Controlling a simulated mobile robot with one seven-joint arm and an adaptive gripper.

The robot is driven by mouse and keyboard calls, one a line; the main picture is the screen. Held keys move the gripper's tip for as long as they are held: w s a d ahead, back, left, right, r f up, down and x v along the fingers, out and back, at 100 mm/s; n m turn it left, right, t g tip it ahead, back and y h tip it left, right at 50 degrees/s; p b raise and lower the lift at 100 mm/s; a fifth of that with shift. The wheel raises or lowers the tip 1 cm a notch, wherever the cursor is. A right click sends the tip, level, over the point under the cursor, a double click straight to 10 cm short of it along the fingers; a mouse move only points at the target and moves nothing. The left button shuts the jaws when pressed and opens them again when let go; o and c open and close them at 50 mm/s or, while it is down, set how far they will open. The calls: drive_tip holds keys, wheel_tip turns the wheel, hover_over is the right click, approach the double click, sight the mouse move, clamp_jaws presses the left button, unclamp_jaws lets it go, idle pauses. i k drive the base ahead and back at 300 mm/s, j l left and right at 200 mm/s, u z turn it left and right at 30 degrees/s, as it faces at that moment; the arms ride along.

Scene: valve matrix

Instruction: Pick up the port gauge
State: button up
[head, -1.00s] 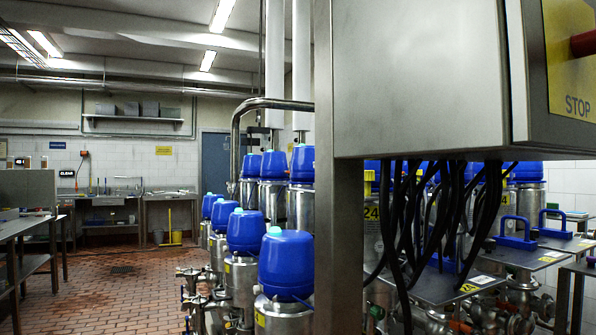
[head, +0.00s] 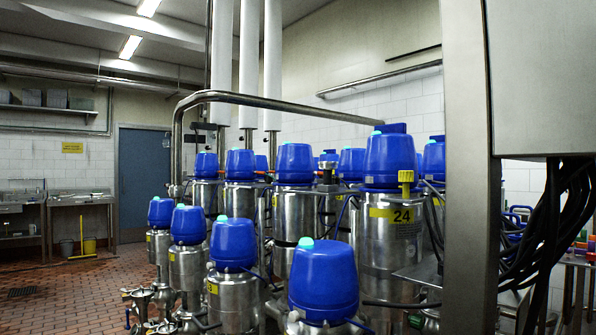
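I cannot make out a port gauge for certain in the head view. A small yellow ribbed piece (head: 405,178) stands at the right side of the valve marked 24 (head: 390,225), just under its blue cap; I cannot tell what it is. The valves are steel cylinders with blue domed caps, standing in rows, and the nearest cap (head: 323,280) is at the bottom middle. My gripper is not in view.
A steel post (head: 468,200) and a control cabinet (head: 545,80) with hanging black cables (head: 555,220) block the right side. A bent steel pipe (head: 270,100) crosses above the valves. Open brick-tiled floor (head: 70,295) lies at the left. A sink bench (head: 80,205) and blue door (head: 143,180) are behind.

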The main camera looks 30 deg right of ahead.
sight(327, 168)
drive_tip(key=i+j, duration=0.2)
drive_tip(key=j, duration=0.2)
drive_tip(key=i+j, duration=0.2)
drive_tip(key=j, duration=0.15)
drive_tip(key=i+j, duration=0.2)
drive_tip(key=j, duration=0.2)
drive_tip(key=i+j+z, duration=0.15)
drive_tip(key=j, duration=0.15)
drive_tip(key=i+j+z, duration=0.1)
drive_tip(key=j, duration=0.25)
drive_tip(key=i+j+z, duration=0.15)
drive_tip(key=j, duration=0.2)
drive_tip(key=z, duration=1.55)
